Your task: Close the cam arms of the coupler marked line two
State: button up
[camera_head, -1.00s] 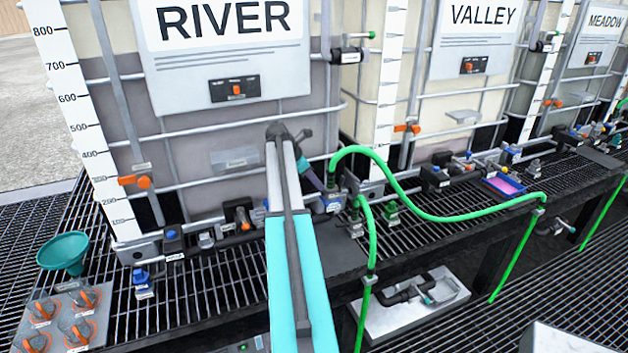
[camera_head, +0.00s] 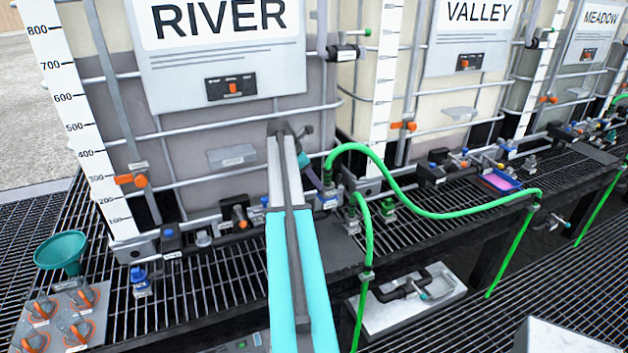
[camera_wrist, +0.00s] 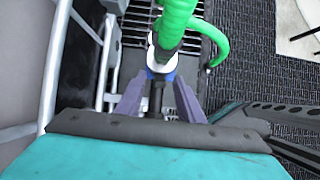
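My gripper (camera_head: 318,186) reaches from above toward a blue and grey coupler (camera_head: 328,199) at the front right foot of the RIVER tote. In the wrist view my gripper (camera_wrist: 158,94) has its two purple-grey fingers apart, one on either side of a dark stem. The coupler (camera_wrist: 151,74) lies just beyond, with blue and white parts and a green hose (camera_wrist: 175,22) above it. No contact is clear. Its cam arms cannot be made out, and its label is too small to read, so I cannot tell whether it is line two.
Green hoses (camera_head: 440,216) loop to the right along the black grated bench (camera_head: 215,288). Another coupler with a green part (camera_head: 388,206) stands to the right. Steel tote bars rise close behind my gripper.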

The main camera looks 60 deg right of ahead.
jog(key=shift+r, duration=0.1)
jog(key=b+v, duration=0.5)
jog(key=v, duration=0.8)
jog(key=shift+w+r, duration=0.2)
jog(key=shift+r, duration=0.05)
jog(key=shift+s+a, duration=0.1)
jog(key=shift+a, duration=0.1)
dwell(0.3)
